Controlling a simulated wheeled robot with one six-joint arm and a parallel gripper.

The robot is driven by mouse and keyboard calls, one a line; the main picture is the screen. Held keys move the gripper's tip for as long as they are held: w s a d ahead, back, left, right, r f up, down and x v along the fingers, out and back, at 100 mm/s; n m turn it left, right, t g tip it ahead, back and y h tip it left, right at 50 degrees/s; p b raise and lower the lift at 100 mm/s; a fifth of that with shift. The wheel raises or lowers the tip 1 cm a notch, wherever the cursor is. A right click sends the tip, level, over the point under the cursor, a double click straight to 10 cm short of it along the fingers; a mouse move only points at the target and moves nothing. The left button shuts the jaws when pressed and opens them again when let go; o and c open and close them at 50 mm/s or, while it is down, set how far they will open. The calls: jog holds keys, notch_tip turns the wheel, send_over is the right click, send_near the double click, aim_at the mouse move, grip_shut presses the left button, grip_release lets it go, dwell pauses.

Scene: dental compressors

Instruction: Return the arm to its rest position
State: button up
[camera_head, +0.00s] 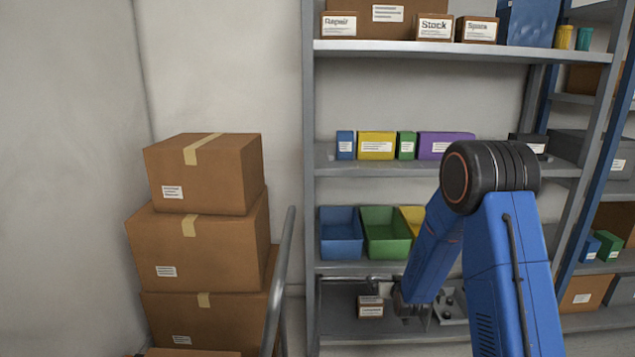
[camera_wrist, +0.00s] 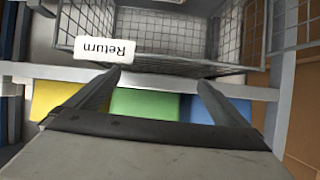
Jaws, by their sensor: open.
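My blue arm (camera_head: 515,265) rises at the right, bends at a dark elbow joint and slopes down in front of the grey shelf rack. My gripper (camera_wrist: 158,82) shows in the wrist view with its two dark fingers spread wide and nothing between them. In the head view its end is low, near the bottom shelf, small and partly hidden by the arm. A wire basket (camera_wrist: 165,45) with an upside-down "Return" label (camera_wrist: 104,50) is beyond the fingertips in the wrist view. I cannot tell the gap between them.
Blue (camera_head: 341,236), green (camera_head: 386,234) and yellow bins stand on a shelf beside the forearm. A small brown box (camera_head: 370,307) sits on the bottom shelf. Stacked cartons (camera_head: 205,240) and a grey rail (camera_head: 280,285) are at the left.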

jog(key=s+d+r+g, duration=0.1)
jog(key=s+r+g, duration=0.3)
jog(key=s+r, duration=1.65)
jog(key=s+d+r+g, duration=0.1)
jog(key=s+r+g, duration=0.1)
jog(key=s, duration=1.4)
jog(key=s+d+r+g, duration=0.1)
jog(key=s+r+g, duration=0.1)
jog(key=s, duration=1.5)
jog(key=shift+s+r, duration=0.15)
jog(key=shift+r, duration=0.05)
